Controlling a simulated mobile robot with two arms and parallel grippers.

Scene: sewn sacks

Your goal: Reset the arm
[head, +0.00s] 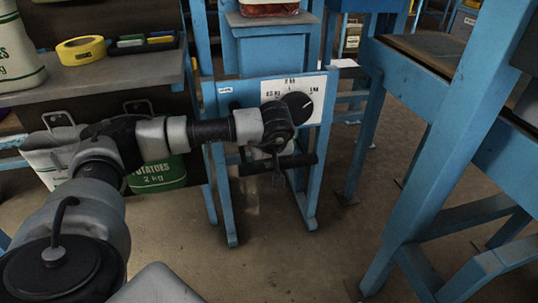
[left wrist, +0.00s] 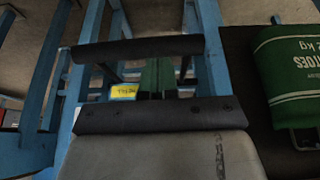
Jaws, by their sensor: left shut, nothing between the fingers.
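My left arm reaches in from the left in the head view, across the front of a blue sewing stand with a dial plate (head: 315,88). My left gripper (head: 278,180) hangs in front of the stand, near its black horizontal bar (head: 303,161). In the left wrist view, the gripper's two greenish fingers (left wrist: 158,74) lie side by side, shut and empty. The black bar (left wrist: 110,50) runs across that view at the fingertips; I cannot tell whether they touch it. The dial's black knob (head: 298,105) is partly beside my wrist. My right gripper is not in view.
A green-and-white potato sack (head: 158,175) is below the grey shelf (head: 110,76); it also shows in the left wrist view (left wrist: 290,70). Yellow tape (head: 81,50) and a white sack (head: 16,50) are on the shelf. A blue-framed table (head: 425,85) stands right. Floor between is clear.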

